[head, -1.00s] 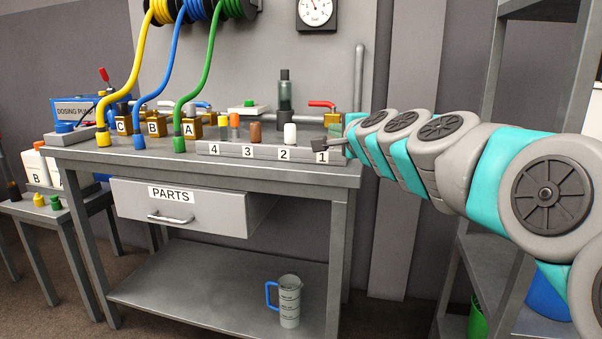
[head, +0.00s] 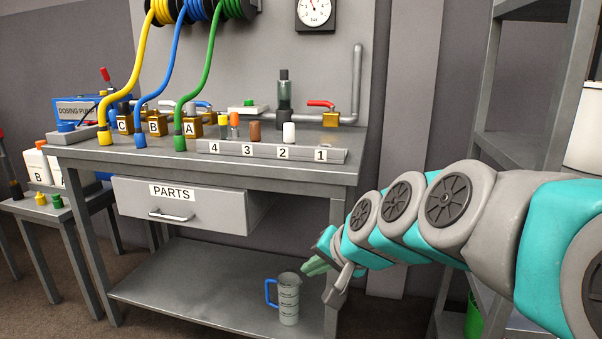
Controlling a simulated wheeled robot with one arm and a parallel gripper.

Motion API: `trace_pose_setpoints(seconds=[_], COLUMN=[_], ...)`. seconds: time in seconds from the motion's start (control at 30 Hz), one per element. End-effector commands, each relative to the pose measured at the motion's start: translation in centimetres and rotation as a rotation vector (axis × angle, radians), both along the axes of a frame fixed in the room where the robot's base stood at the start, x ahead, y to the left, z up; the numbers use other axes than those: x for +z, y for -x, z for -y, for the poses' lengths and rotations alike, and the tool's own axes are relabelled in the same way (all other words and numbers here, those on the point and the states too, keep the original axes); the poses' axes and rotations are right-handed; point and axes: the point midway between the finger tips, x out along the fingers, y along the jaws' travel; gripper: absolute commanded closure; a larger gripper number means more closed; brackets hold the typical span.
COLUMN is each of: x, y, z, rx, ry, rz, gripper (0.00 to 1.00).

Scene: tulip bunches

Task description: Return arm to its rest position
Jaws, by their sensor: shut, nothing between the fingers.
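My arm (head: 470,215) reaches in from the right edge, bent down in front of the workbench's right end. My gripper (head: 328,280) hangs low near the bench's right front leg, below the bench top. It is shut with nothing held. Pale green and grey parts show at its end, and their exact shape is hard to make out. In the picture it is just right of the measuring jug (head: 288,298) on the lower shelf; whether they are close in depth I cannot tell.
The workbench (head: 300,172) carries a numbered rack (head: 265,151) with small vials, and valves A, B and C with hoses. The PARTS drawer (head: 185,206) is partly open. A shelf rack (head: 510,130) stands behind my arm at right.

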Motion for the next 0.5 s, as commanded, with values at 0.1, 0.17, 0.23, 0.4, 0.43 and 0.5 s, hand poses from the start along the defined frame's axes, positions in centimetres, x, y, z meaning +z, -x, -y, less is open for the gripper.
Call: trace_pose_setpoints(seconds=[0.1, 0.17, 0.23, 0.4, 0.43, 0.5], x=[-5.0, -7.3, -9.6, -13.3, -13.7, -14.4], y=[6.3, 9.6, 13.4, 21.9, 23.2, 25.6], z=[2.0, 3.3, 5.1, 9.4, 10.0, 11.2], rx=[0.118, 0.173, 0.235, 0.354, 0.371, 0.400], ry=[0.157, 0.231, 0.310, 0.455, 0.472, 0.504], rz=[-0.136, -0.209, -0.298, -0.505, -0.537, -0.598], gripper=[1.00, 1.00, 1.00, 1.00, 1.00, 1.00])
